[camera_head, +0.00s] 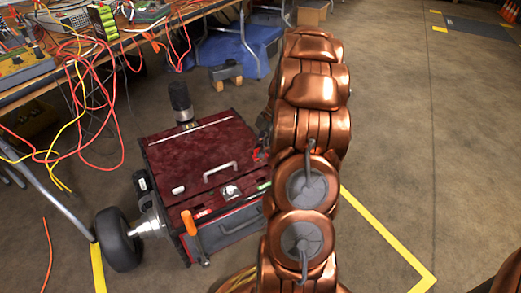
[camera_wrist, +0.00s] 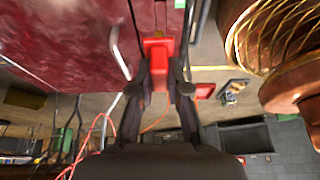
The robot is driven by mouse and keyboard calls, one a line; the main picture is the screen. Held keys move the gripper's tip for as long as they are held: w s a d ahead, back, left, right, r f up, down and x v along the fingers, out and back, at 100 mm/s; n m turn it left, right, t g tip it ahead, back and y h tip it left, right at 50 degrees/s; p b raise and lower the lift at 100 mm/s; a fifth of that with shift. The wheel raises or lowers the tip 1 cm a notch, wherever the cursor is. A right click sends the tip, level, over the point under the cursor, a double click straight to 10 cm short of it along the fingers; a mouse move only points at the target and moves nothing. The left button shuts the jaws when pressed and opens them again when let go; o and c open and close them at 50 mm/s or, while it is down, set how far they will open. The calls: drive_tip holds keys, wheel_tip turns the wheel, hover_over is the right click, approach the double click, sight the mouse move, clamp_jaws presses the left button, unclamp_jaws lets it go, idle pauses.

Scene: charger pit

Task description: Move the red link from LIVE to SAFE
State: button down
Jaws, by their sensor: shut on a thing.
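The red link (camera_wrist: 158,48) is a red block between the two fingertips of my gripper (camera_wrist: 160,84) in the wrist view. My gripper is shut on it. The link appears beside the dark red machine top. In the head view a small red patch (camera_head: 258,155) shows at the machine's right edge beside my copper arm, which hides most of my gripper. A red label (camera_head: 202,213) lies on the machine's front edge at left. A green label (camera_head: 264,186) lies on that edge at right. I cannot tell whether the link touches anything below it.
The dark red machine (camera_head: 170,150) has a pale handle (camera_head: 220,171), an orange upright handle (camera_head: 189,222) and a black wheel (camera_head: 118,240). A cluttered workbench (camera_head: 60,85) with loose cables stands at left. The floor at right is open, with yellow lines.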

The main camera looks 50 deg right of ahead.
drive_tip(key=shift+s+d+f+b, duration=0.1)
drive_tip(key=shift+f+b, duration=0.3)
drive_tip(key=shift+f, duration=2.65)
drive_tip(key=shift+f+b, duration=0.6)
drive_tip(key=shift+f, duration=0.9)
drive_tip(key=shift+f+b, duration=0.7)
drive_tip(key=shift+f, duration=0.7)
drive_tip(key=c, duration=1.1)
unclamp_jaws()
drive_tip(key=shift+o, duration=0.2)
drive_tip(key=v, duration=1.2)
